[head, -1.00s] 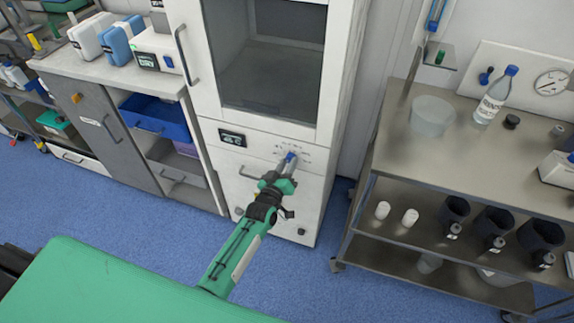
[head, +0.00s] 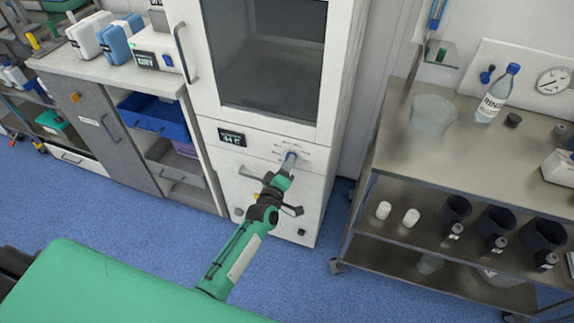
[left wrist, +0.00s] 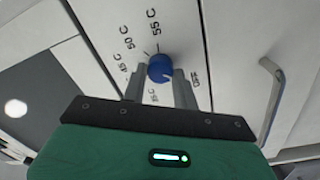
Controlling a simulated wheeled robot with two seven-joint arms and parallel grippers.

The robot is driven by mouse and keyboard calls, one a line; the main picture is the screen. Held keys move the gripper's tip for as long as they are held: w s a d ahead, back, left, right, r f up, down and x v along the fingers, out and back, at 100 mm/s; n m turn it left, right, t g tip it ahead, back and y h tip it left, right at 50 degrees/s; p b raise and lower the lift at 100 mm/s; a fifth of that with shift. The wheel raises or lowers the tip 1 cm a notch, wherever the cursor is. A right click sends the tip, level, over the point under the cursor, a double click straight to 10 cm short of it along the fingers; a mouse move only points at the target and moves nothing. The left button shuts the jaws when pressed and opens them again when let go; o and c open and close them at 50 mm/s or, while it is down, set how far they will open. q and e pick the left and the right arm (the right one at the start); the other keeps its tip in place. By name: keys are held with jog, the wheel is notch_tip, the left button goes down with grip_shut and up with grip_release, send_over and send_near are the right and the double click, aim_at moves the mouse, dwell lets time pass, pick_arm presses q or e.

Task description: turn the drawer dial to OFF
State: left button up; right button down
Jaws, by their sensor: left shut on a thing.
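The blue drawer dial (head: 290,155) is on the white front panel under the glass-doored cabinet. In the left wrist view the dial (left wrist: 160,68) sits between the fingertips of my left gripper (left wrist: 160,80), which is shut on it. Printed marks of 45 C, 50 C and 55 C (left wrist: 153,18) surround it, with another label (left wrist: 195,79) beside the right finger that I cannot read surely. A pale mark on the dial points to the lower right, roughly toward that label. In the head view my left gripper (head: 287,164) reaches the panel. My right gripper is not in view.
A small display (head: 232,138) reading about 44 C is left of the dial. A drawer handle (head: 250,173) is below it. A steel trolley (head: 400,150) with bottles and cups stands to the right.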

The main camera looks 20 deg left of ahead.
pick_arm(q)
jog(key=shift+f, duration=0.15)
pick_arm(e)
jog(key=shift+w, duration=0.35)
pick_arm(q)
jog(key=o, duration=1)
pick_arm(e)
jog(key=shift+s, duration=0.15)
pick_arm(q)
jog(key=s, duration=1.3)
jog(key=shift+s+a+f, duration=0.25)
jog(key=shift+s+a, duration=0.15)
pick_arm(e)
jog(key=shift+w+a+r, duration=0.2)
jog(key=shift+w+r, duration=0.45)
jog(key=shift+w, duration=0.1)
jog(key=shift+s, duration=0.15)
